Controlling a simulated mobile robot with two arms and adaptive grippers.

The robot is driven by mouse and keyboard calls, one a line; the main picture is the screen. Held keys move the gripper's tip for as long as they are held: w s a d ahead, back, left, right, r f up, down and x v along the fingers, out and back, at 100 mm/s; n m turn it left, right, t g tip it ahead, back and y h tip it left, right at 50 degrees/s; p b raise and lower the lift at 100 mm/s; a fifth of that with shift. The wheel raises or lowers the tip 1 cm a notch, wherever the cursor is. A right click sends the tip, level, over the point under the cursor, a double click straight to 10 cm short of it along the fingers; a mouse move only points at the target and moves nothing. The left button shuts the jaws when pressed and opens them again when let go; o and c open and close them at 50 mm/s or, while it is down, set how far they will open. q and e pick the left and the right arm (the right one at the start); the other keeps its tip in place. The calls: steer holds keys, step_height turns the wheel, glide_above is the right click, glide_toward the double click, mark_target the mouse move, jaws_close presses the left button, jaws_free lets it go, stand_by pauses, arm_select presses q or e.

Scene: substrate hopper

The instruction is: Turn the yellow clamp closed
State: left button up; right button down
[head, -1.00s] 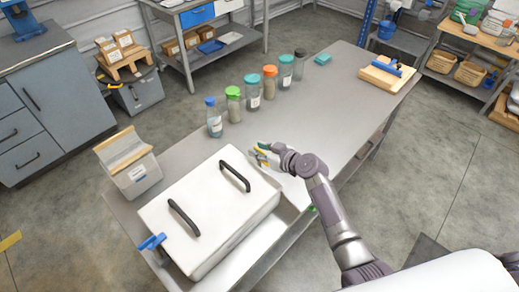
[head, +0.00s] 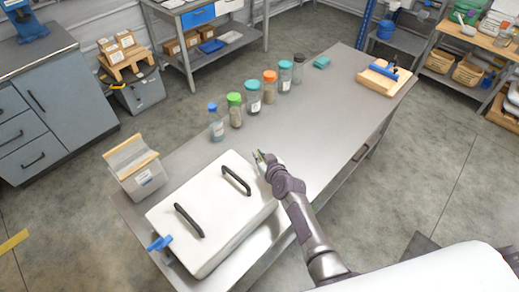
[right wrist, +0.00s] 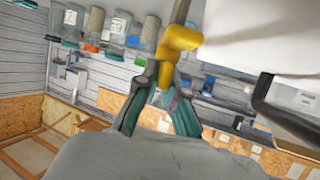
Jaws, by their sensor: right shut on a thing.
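The white hopper lid (head: 208,228) with two black handles lies on the near part of the grey bench. The yellow clamp (right wrist: 179,43) is at the lid's edge in the right wrist view, with its lower end between my fingers. My right gripper (right wrist: 163,92) is shut on that end; the gripper also shows in the head view (head: 262,158) at the lid's far right corner. There the fingers mostly hide the clamp. A blue clamp (head: 160,243) sits at the lid's left near side. My left gripper is not in view.
Several capped jars (head: 254,97) stand in a row along the bench's back edge. A grey box (head: 136,174) stands left of the lid. A wooden block with a blue handle (head: 384,76) lies at the far end. The bench (head: 325,118) is clear between.

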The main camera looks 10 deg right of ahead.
stand_by(0.3)
steer(key=c, duration=1.3)
jaws_free()
steer(key=v, duration=1.2)
steer(key=shift+a, duration=0.1)
